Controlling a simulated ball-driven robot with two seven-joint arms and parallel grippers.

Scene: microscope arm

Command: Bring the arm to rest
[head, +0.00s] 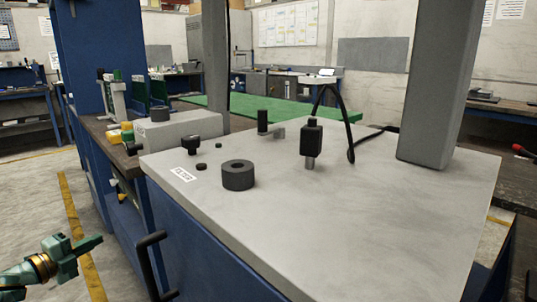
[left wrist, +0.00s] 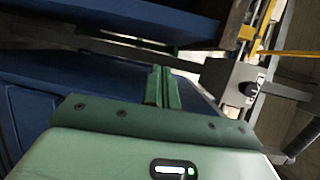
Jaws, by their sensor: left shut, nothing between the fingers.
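My left gripper (head: 97,242) is low at the left in the head view, in front of and left of the blue cabinet. It is shut and empty, its green fingers pointing right toward the cabinet. In the left wrist view the two fingers (left wrist: 162,87) lie together, with blue panels behind them. The gripper appears apart from the cabinet's black handle (head: 154,264). My right gripper is in neither view.
The grey worktop (head: 350,230) carries a black ring (head: 238,175), small black discs, a black block on a post (head: 311,140) and a grey column (head: 441,80). A cluttered side bench (head: 118,138) stands behind left. The floor left of the cabinet is open.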

